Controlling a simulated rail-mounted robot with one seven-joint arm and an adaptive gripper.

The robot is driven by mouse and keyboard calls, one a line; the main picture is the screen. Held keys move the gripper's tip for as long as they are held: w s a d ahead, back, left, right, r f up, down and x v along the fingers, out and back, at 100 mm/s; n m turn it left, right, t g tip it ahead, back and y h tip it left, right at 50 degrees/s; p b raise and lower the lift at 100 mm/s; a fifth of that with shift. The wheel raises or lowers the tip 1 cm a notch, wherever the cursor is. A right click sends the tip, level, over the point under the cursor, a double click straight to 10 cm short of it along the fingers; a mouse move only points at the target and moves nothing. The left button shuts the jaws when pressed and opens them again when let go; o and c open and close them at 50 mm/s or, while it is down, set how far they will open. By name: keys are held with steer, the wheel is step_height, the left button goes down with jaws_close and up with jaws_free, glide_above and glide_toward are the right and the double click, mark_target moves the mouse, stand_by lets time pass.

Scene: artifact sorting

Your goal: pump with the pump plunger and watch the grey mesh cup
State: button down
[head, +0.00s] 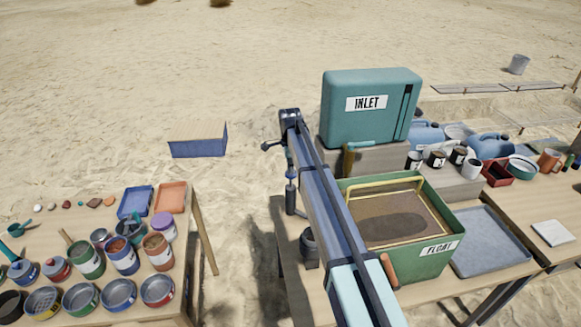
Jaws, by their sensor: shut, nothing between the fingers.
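My arm reaches from the bottom of the head view up to the left side of the middle table.
A green tub labelled FLOAT (421,262) holds brown liquid right of my arm. A teal tank labelled INLET (346,124) stands behind it. A grey tray (498,247) lies right of the tub. The left table (205,235) is crowded with cups. Bare sand separates the tables.

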mark_target(291, 176)
step_height(291, 176, down, 4)
steer(key=shift+f+b, duration=0.15)
steer(key=shift+b, duration=0.7)
steer(key=shift+s, duration=0.15)
stand_by(2.4)
step_height(291, 176, up, 14)
steer(key=shift+s+r+b, duration=0.2)
steer(key=shift+b, duration=0.25)
stand_by(0.3)
stand_by(1.4)
